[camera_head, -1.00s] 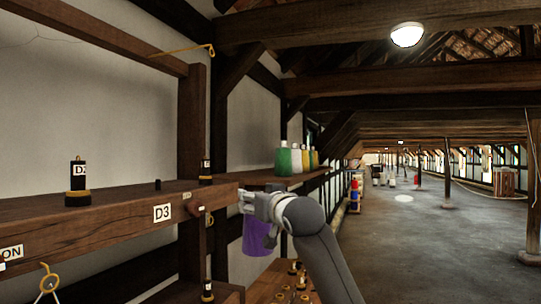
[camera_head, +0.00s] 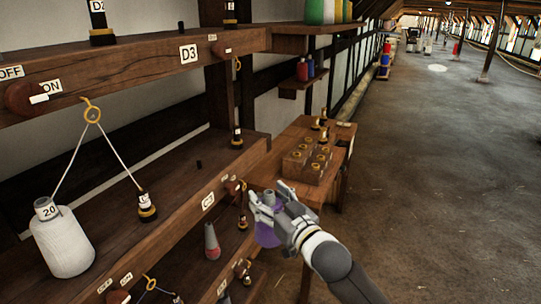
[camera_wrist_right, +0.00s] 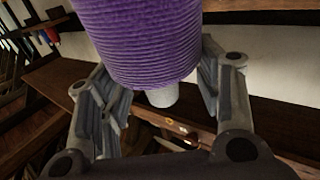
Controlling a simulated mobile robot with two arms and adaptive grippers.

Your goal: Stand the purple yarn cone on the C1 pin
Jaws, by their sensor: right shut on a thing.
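The purple yarn cone (camera_head: 268,236) is in my right gripper (camera_head: 266,208) in front of the shelves. The cone fills the top of the right wrist view (camera_wrist_right: 140,40), with its white tube end (camera_wrist_right: 163,97) showing between the fingers. The right gripper is shut on it, clear of the shelves as far as I can tell. A short bare dark pin (camera_head: 199,165) stands on the middle shelf, left of the gripper. The label (camera_head: 208,201) on that shelf's edge is too small to read surely, so I cannot tell which pin is C1. My left gripper is not in view.
A white cone marked 20 (camera_head: 64,245) stands at the left of the middle shelf, with thread running up to a yellow ring (camera_head: 91,110). A grey-and-red cone (camera_head: 212,242) is lower down. A wooden block with brass-topped pieces (camera_head: 306,160) sits behind. Open floor (camera_head: 440,190) lies right.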

